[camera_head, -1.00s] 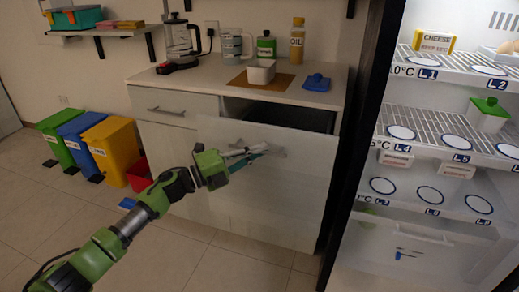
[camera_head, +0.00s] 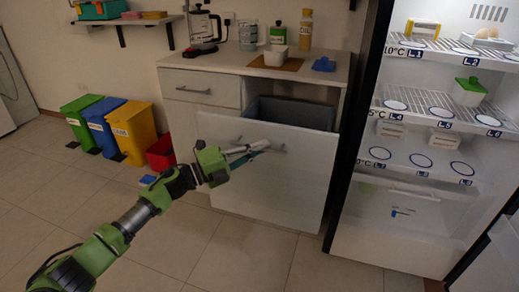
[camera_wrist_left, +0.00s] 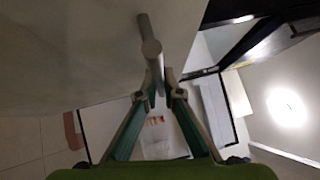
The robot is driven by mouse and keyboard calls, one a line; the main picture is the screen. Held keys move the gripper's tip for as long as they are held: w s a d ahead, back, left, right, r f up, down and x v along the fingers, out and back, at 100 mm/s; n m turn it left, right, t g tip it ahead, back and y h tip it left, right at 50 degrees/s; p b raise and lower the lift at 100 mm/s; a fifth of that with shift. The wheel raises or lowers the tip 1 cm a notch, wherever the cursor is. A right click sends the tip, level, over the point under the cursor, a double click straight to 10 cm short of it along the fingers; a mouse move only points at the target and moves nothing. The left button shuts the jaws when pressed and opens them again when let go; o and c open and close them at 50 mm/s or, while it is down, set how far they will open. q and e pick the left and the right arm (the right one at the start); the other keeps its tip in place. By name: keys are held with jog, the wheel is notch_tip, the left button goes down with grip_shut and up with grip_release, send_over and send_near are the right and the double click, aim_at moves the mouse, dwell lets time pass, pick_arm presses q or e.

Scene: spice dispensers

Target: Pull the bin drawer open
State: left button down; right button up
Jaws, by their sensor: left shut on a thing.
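The bin drawer (camera_head: 265,185) is a tall pale front in the lower right of the counter cabinet. It stands pulled out, and a dark grey bin (camera_head: 290,112) shows behind its top edge. A bar handle (camera_head: 278,149) sits near the top of the front. My left gripper (camera_head: 262,148) is shut on this handle. In the left wrist view the grey bar handle (camera_wrist_left: 150,45) runs down between the fingertips of my left gripper (camera_wrist_left: 158,88). My right gripper is not in view.
The counter (camera_head: 245,70) holds a coffee maker, a bottle and a white container. Green, blue and yellow bins (camera_head: 132,132) and a red box (camera_head: 161,152) stand at the left. The open fridge (camera_head: 430,130) stands close at the right. The floor in front is clear.

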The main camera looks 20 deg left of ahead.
pick_arm(q)
jog(key=c, duration=2.2)
grip_release()
jog(key=shift+o, duration=0.2)
jog(key=v, duration=1.2)
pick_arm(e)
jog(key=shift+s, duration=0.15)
